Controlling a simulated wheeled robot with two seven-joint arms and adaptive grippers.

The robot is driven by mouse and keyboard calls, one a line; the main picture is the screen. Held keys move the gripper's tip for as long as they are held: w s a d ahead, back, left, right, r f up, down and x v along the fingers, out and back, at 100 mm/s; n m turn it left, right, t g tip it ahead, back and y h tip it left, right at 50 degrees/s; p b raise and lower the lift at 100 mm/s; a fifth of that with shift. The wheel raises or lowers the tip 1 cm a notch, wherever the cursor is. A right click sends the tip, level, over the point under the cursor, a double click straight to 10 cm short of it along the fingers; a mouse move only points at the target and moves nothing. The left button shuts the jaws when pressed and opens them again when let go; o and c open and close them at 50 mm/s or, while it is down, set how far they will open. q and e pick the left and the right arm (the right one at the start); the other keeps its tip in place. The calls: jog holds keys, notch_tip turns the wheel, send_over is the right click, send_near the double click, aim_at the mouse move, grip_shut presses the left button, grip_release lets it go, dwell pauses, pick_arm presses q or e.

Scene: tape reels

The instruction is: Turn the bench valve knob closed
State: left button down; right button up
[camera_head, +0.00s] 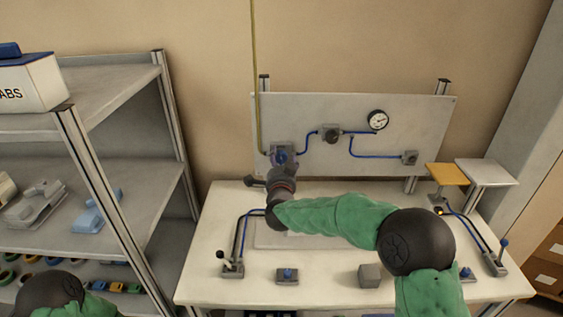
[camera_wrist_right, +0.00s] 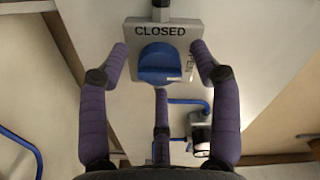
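The blue valve knob (camera_wrist_right: 158,64) sits on a grey plate (camera_wrist_right: 188,32) marked CLOSED along the top and OPEN, turned sideways, at the right. In the head view the knob (camera_head: 280,157) is at the lower left of the upright panel. My right gripper (camera_wrist_right: 160,78) has three purple fingers spread around the knob, two at the sides and one below. Gaps show between fingers and knob, so it is open and holds nothing. In the head view my right gripper (camera_head: 280,168) is just in front of the knob and partly covers its mount. My left gripper is out of the picture.
The upright panel (camera_head: 300,110) also carries a gauge (camera_head: 377,120), a dark round knob (camera_head: 332,134) and blue pipes. A lever valve (camera_head: 231,263), a blue-topped block (camera_head: 287,275) and a grey cube (camera_head: 370,275) stand on the bench (camera_head: 325,285). A shelf rack (camera_head: 85,150) stands left.

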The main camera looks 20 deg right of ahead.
jog(key=c, duration=1)
jog(key=shift+r, duration=0.1)
jog(key=n+p, duration=0.3)
jog(key=shift+r+n, duration=0.15)
jog(key=shift+n, duration=0.25)
jog(key=n+p, duration=0.2)
jog(key=n, duration=0.2)
jog(key=shift+n+p, duration=0.3)
jog(key=shift+p, duration=0.05)
jog(key=n+p, duration=0.2)
jog(key=n, duration=0.2)
jog(key=shift+r+p, duration=0.1)
jog(key=shift+p, duration=0.3)
jog(key=n+p, duration=0.2)
jog(key=n, duration=0.3)
jog(key=shift+a+n+p, duration=0.1)
jog(key=shift+n+p, duration=0.2)
jog(key=shift+n, duration=0.1)
jog(key=shift+w, duration=0.1)
